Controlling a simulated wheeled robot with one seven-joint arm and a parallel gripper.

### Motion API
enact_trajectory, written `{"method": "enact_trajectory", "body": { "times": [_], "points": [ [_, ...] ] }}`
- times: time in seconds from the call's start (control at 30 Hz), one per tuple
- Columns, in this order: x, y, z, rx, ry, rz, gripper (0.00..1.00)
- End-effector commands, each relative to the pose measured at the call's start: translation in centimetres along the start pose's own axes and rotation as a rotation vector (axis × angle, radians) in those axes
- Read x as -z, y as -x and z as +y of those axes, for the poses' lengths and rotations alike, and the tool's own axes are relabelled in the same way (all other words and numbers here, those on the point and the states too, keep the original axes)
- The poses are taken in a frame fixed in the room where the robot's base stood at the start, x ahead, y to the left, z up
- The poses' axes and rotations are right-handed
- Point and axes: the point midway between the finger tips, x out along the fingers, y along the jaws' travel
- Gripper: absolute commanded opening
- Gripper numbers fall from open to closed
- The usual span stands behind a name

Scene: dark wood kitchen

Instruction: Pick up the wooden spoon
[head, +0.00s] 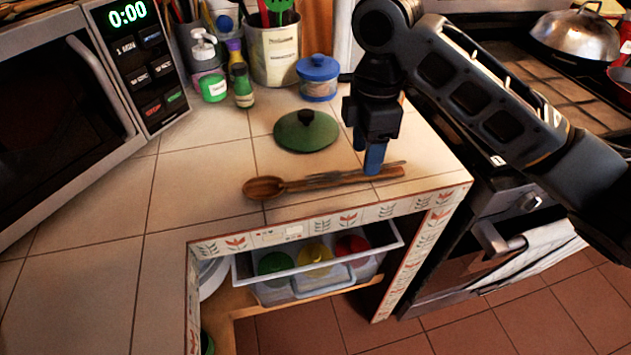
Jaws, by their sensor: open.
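The wooden spoon (290,185) lies on the tiled counter close to its front edge, with its bowl to the left and its handle to the right. My gripper (372,162) points down over the right part of the handle. Its blue fingertips overlap the handle in this view. I cannot tell whether they touch it or straddle it. The gripper is open, and the spoon looks to be resting on the counter.
A green lid (306,131) lies behind the spoon. A blue-lidded jar (318,78), bottles and a utensil crock (275,50) stand farther back. A microwave (60,110) is at left, a stove (480,230) at right. Below is an open shelf with a clear bin (300,280).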

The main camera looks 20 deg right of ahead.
Motion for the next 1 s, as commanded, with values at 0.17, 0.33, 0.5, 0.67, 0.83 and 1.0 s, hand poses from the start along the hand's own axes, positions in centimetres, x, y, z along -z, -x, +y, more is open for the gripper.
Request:
{"method": "enact_trajectory", "body": {
  "times": [0.17, 0.33, 0.5, 0.67, 0.83, 1.0],
  "points": [
    [0.1, -2.4, 0.2, 0.001, -0.003, -0.001, 0.52],
    [0.2, -4.3, 0.2, 0.001, -0.001, -0.001, 0.52],
    [0.2, -4.7, 0.2, -0.001, -0.001, 0.0, 0.52],
    [0.2, -4.6, 0.2, -0.001, -0.001, 0.0, 0.47],
    [0.2, -4.6, 0.2, -0.001, -0.001, 0.0, 0.31],
    [0.2, -4.6, 0.2, -0.001, -0.001, 0.0, 0.15]
  ]
}}
